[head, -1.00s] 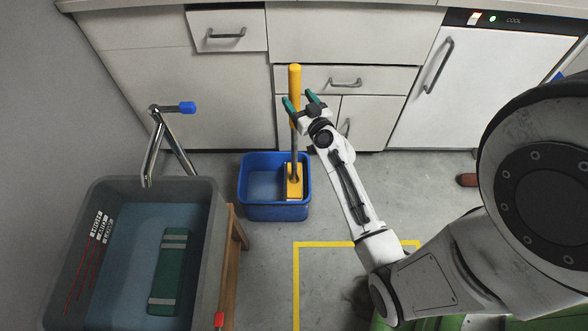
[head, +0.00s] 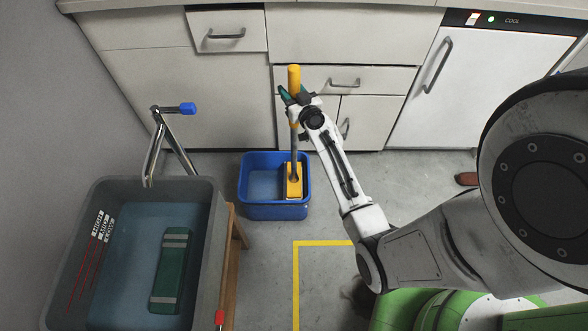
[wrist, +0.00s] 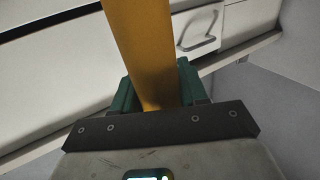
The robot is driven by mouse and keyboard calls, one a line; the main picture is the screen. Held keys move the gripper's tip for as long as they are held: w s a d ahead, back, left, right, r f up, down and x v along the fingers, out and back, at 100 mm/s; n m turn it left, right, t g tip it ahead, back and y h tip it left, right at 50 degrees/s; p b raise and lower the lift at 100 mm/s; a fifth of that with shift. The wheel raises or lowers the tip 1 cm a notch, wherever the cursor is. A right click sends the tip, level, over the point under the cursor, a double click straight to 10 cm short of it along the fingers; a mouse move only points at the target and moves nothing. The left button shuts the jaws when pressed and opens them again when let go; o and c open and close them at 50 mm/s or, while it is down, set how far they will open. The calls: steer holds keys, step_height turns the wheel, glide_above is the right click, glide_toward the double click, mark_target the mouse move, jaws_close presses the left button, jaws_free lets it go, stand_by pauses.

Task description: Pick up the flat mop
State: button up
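The flat mop has a thick yellow handle (head: 294,78), a grey pole (head: 294,140) and a yellow head (head: 294,181). It stands nearly upright with its head in the right part of the blue bucket (head: 248,210). My gripper (head: 294,94) has green fingers, one on each side of the yellow handle near its top. In the wrist view, the handle (wrist: 145,50) fills the space between the fingers (wrist: 158,92), which lie close against its sides. The gripper looks shut on the handle. The inner faces of the fingers are hidden.
A grey tub (head: 208,205) of water with a green block (head: 171,270) stands left on a wooden stand (head: 236,245). A metal faucet (head: 155,150) rises behind it. White cabinets (head: 340,45) close off the back. Yellow tape (head: 296,285) marks the floor, otherwise clear near the bucket.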

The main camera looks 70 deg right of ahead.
steer(key=c, duration=0.5)
steer(key=shift+r, duration=0.15)
